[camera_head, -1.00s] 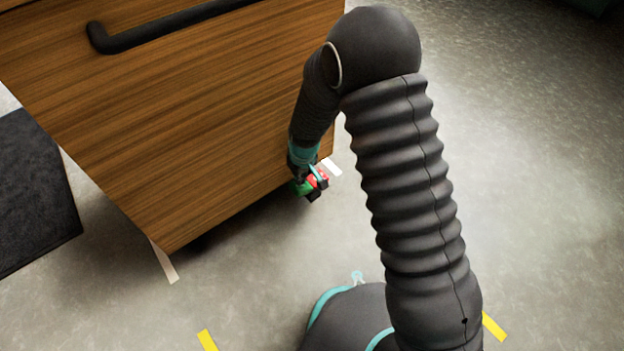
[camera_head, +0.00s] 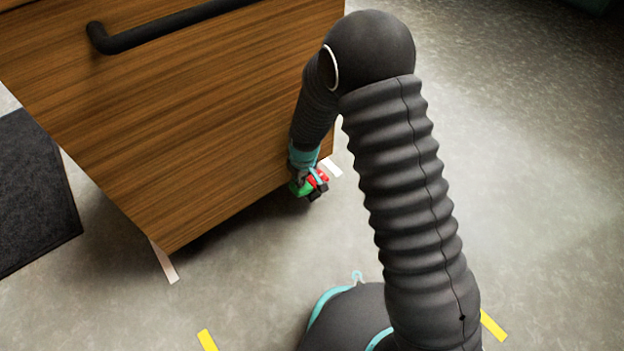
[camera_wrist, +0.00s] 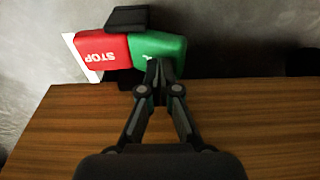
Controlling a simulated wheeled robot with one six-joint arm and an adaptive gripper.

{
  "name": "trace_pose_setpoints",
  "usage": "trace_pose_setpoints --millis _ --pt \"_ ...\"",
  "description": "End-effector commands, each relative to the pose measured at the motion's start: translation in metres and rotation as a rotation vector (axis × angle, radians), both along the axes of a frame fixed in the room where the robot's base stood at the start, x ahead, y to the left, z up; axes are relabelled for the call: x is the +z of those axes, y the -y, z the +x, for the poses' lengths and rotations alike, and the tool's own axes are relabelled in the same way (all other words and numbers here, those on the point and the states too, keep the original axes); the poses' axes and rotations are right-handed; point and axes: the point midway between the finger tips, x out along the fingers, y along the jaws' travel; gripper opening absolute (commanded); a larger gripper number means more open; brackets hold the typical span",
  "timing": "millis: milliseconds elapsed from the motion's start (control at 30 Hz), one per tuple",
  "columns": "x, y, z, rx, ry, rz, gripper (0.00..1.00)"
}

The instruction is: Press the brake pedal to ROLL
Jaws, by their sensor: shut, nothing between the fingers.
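The brake pedal is on a caster at the wooden cabinet's lower corner. Its red half, marked STOP, (camera_wrist: 101,55) is on the left in the wrist view, and its green half (camera_wrist: 165,47) is on the right. The lettering on the green half is mostly hidden. In the head view the green half (camera_head: 300,189) and red half (camera_head: 318,179) show small, just below the wrist. My gripper (camera_wrist: 160,72) is shut and empty. Its fingertips overlap the near edge of the green half; I cannot tell whether they touch it.
The wooden cabinet (camera_head: 190,120) with a black handle (camera_head: 170,28) fills the upper left. A dark mat (camera_head: 32,195) lies at the far left. White floor strips (camera_head: 164,262) and yellow floor marks (camera_head: 207,340) lie around it. The grey floor to the right is clear.

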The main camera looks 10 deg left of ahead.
Motion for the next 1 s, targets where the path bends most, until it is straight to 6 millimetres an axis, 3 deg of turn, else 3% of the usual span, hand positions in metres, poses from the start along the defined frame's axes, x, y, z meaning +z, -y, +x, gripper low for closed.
trace_pose_setpoints --millis 1000 --pt "-0.013 0.0 0.0 0.0 -0.001 -0.001 0.0"
